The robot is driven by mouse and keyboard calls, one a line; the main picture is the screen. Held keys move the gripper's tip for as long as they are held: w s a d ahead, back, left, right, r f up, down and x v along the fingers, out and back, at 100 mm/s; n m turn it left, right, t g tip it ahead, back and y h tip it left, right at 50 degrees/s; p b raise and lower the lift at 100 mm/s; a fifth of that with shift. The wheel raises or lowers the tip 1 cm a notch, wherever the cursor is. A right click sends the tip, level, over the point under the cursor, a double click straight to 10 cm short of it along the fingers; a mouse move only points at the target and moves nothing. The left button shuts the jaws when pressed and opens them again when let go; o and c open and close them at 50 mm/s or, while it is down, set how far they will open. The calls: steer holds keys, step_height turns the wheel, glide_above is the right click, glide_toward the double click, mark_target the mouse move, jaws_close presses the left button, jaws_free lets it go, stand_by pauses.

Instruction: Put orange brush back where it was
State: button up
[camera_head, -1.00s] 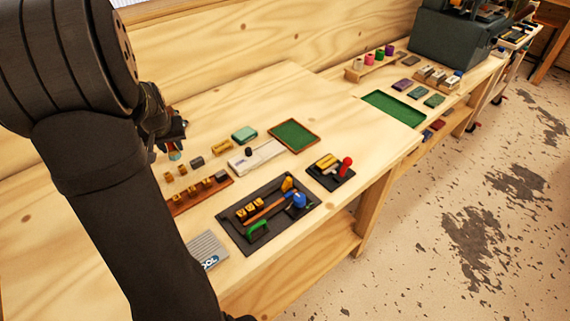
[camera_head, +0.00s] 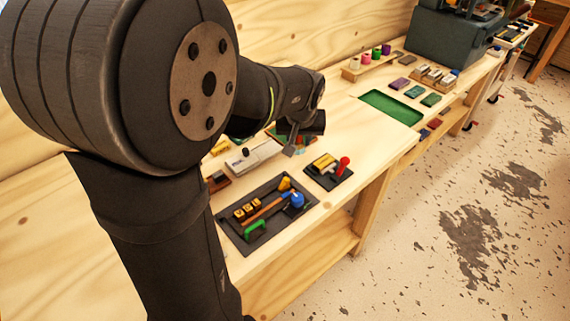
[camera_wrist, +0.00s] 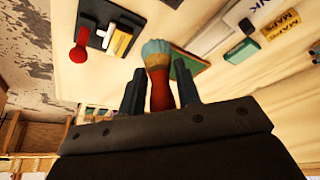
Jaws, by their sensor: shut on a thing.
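My gripper (camera_wrist: 160,88) is shut on the orange brush (camera_wrist: 158,92), its red-orange handle between the two fingers. The brush's pale blue bristle end points away from my gripper toward the table in the wrist view. In the head view my gripper (camera_head: 302,132) hangs above the green tray (camera_head: 272,132), largely covering it, and the brush is mostly hidden there. The green tray also shows behind the brush in the wrist view (camera_wrist: 200,66).
A black tool tray (camera_head: 240,252) with yellow blocks, a blue-ended tool and a green handle lies at the front. A small black tray (camera_head: 318,183) with a red-knobbed stamp (camera_head: 344,165) is beside it. A white device (camera_head: 262,156) is left of the green tray. Bare table lies right.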

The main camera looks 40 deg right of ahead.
steer(key=s+d, duration=0.2)
steer(key=s, duration=0.3)
steer(key=shift+m, duration=0.3)
steer(key=w+f, duration=0.2)
steer(key=w, duration=0.1)
steer(key=w+a+f, duration=0.1)
steer(key=w+f, duration=0.1)
steer(key=w, duration=0.2)
steer(key=w+f, duration=0.2)
steer(key=w, duration=0.2)
steer(key=shift+a, duration=0.15)
steer(key=shift+w+f, duration=0.15)
steer(key=shift+f, duration=1.95)
steer(key=shift+f, duration=0.2)
steer(key=o, duration=1)
steer(key=shift+c, duration=0.2)
